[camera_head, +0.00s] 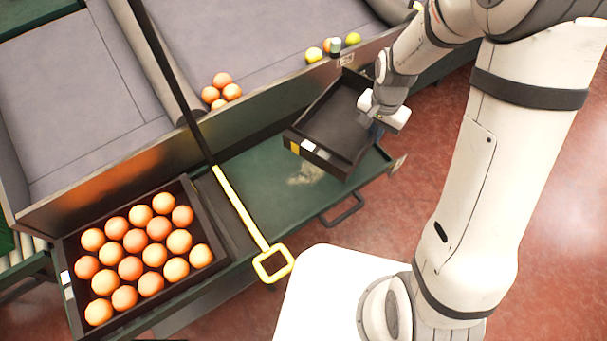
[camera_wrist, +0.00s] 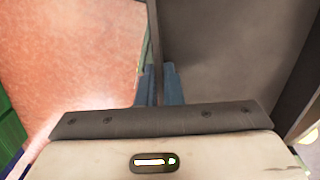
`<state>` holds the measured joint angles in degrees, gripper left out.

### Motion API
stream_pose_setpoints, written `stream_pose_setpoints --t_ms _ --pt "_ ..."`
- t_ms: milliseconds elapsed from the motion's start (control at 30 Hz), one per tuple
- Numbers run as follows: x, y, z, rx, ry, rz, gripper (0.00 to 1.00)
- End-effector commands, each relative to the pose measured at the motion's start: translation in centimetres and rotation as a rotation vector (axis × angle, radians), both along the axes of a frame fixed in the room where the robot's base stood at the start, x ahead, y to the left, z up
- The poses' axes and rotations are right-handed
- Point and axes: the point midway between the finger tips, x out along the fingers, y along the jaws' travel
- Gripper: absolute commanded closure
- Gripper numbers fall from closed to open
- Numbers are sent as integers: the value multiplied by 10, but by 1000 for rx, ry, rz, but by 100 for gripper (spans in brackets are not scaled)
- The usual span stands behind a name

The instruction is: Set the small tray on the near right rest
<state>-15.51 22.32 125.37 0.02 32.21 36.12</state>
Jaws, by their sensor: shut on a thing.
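The small tray (camera_head: 330,132) is a dark, empty, open box with a yellow and white label on its near end. It sits at an angle over the right part of the green shelf (camera_head: 247,172), and I cannot tell whether it touches the shelf. My gripper (camera_head: 374,128) is shut on the tray's right side wall. In the wrist view the gripper's blue-grey fingers (camera_wrist: 158,85) are on either side of the thin wall, with the tray's grey inside (camera_wrist: 215,60) to the right. The gripper hides part of that wall in the head view.
A dark crate full of oranges (camera_head: 68,273) stands at the left. A yellow-handled tool (camera_head: 240,208) crosses the shelf's left part. Several oranges (camera_head: 222,92) and some yellow fruit (camera_head: 314,55) lie on the grey belt behind. A dark handle (camera_head: 343,210) juts from the shelf's front.

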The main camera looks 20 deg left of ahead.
Motion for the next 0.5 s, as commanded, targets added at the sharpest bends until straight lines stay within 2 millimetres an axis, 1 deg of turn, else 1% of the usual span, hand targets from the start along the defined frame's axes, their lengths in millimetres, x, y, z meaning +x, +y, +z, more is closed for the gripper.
stream_pose_setpoints --t_ms 33,100,200,300,400,500 --pt "-10 14 -24 1 -3 -29 100" --pt "-23 29 -35 1 -3 -87 100" --pt "-42 48 -50 2 -3 -166 100" --pt "-59 63 -62 2 -3 -235 100" --pt "-73 72 -70 3 -2 -288 100" --pt "-81 78 -74 2 -1 -324 100"
